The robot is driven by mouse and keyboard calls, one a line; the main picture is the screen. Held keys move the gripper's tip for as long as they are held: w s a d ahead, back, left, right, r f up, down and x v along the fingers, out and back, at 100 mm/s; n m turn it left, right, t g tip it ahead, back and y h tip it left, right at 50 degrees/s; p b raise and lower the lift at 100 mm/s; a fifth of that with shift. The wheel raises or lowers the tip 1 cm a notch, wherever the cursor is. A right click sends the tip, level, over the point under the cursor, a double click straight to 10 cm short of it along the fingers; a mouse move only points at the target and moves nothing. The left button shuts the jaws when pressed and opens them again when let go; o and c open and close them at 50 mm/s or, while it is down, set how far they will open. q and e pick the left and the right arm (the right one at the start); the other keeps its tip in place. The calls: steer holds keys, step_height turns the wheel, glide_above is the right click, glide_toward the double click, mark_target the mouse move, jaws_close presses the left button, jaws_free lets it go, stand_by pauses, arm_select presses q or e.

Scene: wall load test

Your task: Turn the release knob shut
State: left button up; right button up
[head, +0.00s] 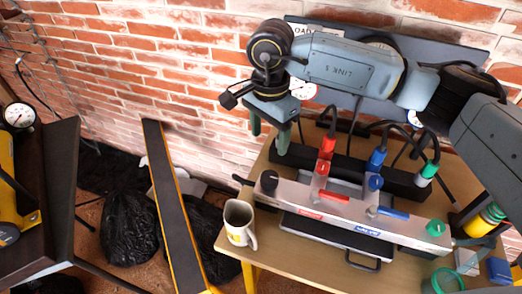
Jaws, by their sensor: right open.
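A silver valve block (345,215) lies on a wooden table (233,262). A round black knob (268,181) stands at its left end, and a green knob (435,228) at its right end. My left gripper is not in view.
A mug (239,223) stands left of the block. Red, blue and green hose couplings rise behind it, with cables near my right arm. A brick wall (150,70) and dark panel (450,65) are behind. A gauge (19,115) is at far left.

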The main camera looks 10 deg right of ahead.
glide_above(270, 176)
step_height(270, 176, down, 6)
steer(key=shift+s+a+r, duration=0.1)
steer(key=shift+r, duration=0.05)
step_height(270, 176, down, 3)
steer(key=shift+f, duration=0.2)
step_height(270, 176, down, 3)
steer(key=shift+f, duration=0.35)
steer(key=shift+c, duration=0.5)
steer(key=c, duration=0.9)
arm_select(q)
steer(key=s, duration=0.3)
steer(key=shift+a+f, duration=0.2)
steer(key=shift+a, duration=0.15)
